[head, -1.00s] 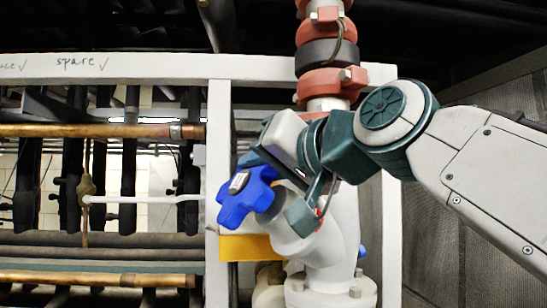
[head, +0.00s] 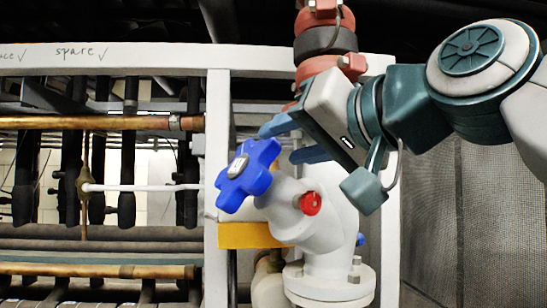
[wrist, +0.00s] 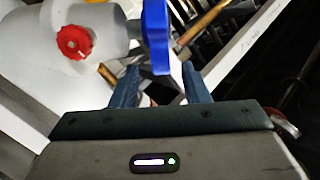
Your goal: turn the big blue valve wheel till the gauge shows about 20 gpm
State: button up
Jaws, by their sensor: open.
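The big blue valve wheel (head: 248,174) is a lobed handwheel on the angled neck of a white valve body (head: 318,235). In the wrist view its blue edge (wrist: 155,38) shows at top centre, in line with the gap between the fingers. My gripper (head: 284,141) is open, just above and right of the wheel, with its blue fingers pointing left. In the wrist view the fingers (wrist: 160,70) stand apart with nothing held between them. I cannot tell whether a finger touches the wheel. No gauge reading is visible.
A small red knob (head: 310,203) sits on the valve neck, below my gripper. A red-flanged pipe (head: 325,40) rises behind my gripper. A white frame post (head: 217,150) stands just left of the valve. Copper pipes (head: 90,123) run farther left.

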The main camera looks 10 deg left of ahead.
jog(key=b+v, duration=0.1)
jog(key=v, duration=0.6)
jog(key=shift+d, duration=0.1)
